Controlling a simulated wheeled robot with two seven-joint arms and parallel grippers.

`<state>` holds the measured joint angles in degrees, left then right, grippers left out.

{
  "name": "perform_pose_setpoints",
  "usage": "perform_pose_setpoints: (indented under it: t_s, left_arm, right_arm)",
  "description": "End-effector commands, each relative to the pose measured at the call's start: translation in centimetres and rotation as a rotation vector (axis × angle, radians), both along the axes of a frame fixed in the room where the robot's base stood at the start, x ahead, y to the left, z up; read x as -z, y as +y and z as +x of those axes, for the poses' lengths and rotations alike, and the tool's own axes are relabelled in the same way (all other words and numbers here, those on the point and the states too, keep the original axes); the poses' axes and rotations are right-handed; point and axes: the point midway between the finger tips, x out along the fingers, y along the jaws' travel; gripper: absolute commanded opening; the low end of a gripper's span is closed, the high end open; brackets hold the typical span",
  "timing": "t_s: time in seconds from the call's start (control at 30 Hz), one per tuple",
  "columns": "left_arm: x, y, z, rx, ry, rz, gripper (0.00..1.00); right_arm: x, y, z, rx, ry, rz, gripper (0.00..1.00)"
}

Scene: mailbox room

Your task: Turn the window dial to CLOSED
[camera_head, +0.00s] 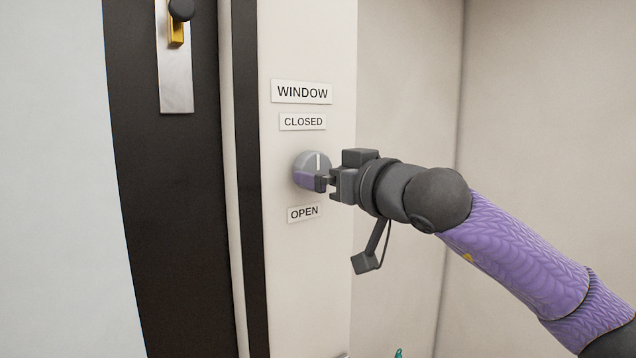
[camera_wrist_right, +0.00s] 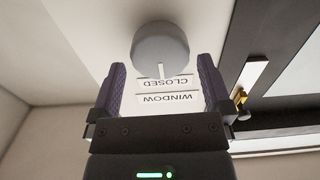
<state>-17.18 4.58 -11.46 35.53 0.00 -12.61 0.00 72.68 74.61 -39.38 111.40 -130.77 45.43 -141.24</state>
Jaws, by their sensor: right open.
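The window dial (camera_head: 311,161) is a round grey knob on the pale wall panel. Its white pointer line points up at the CLOSED label (camera_head: 303,121); the OPEN label (camera_head: 304,213) is below. In the right wrist view the dial (camera_wrist_right: 160,47) sits beyond the fingertips, with its line toward the CLOSED label (camera_wrist_right: 162,83). My right gripper (camera_head: 313,181) is open at the dial, its purple fingers covering the dial's lower part in the head view. Whether they touch it I cannot tell. My left gripper is not in view.
A WINDOW sign (camera_head: 302,92) is above the labels. To the left is a dark frame (camera_head: 175,200) with a metal plate (camera_head: 176,85) and a black-knobbed brass latch (camera_head: 177,30). A bare wall corner lies to the right.

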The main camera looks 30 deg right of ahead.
Motion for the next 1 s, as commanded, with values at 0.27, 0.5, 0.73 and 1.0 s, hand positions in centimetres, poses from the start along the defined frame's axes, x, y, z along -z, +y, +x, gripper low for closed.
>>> perform_pose_setpoints:
  t_s: [0.27,0.5,0.73,1.0]
  left_arm:
    - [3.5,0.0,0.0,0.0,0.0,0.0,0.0]
    - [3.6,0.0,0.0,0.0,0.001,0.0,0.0]
    - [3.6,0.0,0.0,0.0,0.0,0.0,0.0]
    - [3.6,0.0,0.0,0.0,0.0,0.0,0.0]
  right_arm:
    - [0.5,-0.6,-5.9,0.003,0.0,-0.001,1.0]
    - [0.1,-0.6,-7.1,0.0,0.003,0.001,1.0]
    - [0.1,-0.6,-7.0,0.0,0.002,0.001,1.0]
    - [4.0,8.0,-5.4,-0.378,0.131,0.415,1.0]
